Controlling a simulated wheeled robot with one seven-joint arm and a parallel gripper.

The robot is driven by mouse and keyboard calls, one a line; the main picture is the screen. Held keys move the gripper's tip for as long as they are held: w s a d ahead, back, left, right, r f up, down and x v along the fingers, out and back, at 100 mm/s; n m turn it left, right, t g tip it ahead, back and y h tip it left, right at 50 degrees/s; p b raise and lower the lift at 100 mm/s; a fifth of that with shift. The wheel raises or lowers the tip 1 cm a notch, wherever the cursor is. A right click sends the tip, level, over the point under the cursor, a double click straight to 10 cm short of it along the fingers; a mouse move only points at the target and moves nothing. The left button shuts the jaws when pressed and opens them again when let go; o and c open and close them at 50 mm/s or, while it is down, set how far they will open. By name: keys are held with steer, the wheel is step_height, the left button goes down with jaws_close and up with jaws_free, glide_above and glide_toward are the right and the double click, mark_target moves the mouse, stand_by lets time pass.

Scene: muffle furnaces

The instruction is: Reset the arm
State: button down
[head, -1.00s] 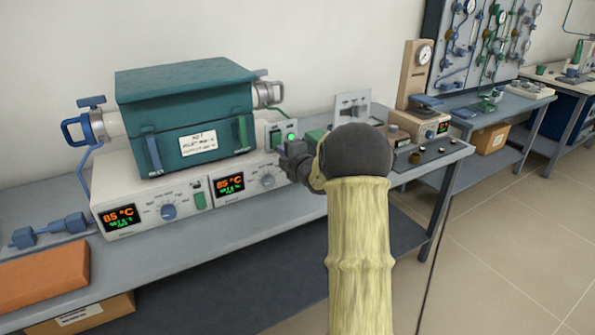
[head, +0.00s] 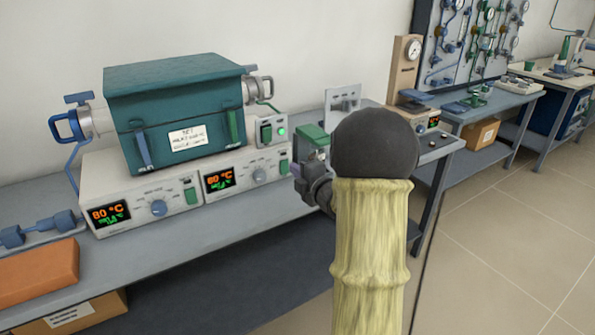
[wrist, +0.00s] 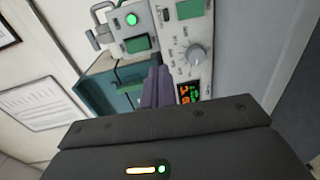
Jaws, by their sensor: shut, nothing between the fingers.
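My gripper (head: 312,183) is dark and shows just left of my rounded arm joint in the head view. It is in front of the bench, right of the furnace controls, and its tips are partly hard to make out. In the wrist view its two fingers (wrist: 157,87) are together with nothing between them. The teal furnace (head: 180,112) sits on a white control unit (head: 140,190) with orange digits that appear to read 80 °C. The wrist view shows a control panel with a knob (wrist: 195,54) beyond the fingers, apart from them as far as I can tell.
The grey bench (head: 225,222) runs along the wall. A green-lit switch box (head: 271,130) stands right of the furnace. An orange block (head: 38,272) lies at the bench's left front. A gauge stand (head: 405,68) is farther right. The floor (head: 500,235) on the right is clear.

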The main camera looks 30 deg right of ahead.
stand_by(0.3)
steer(key=s+a+f+m+g+h, duration=0.2)
steer(key=s+a+f+m+g, duration=0.55)
steer(key=a+m, duration=0.35)
steer(key=s+a+f+m+g+y+p, duration=0.1)
steer(key=s+a+f+m+g, duration=0.25)
steer(key=s, duration=0.55)
steer(key=s+a+m+g, duration=0.3)
steer(key=s+a+m, duration=0.1)
steer(key=s+a, duration=0.4)
step_height(320, 180, up, 28)
steer(key=d+p, duration=0.1)
steer(key=p, duration=2.7)
steer(key=shift+s+d, duration=0.15)
steer(key=shift+s, duration=0.25)
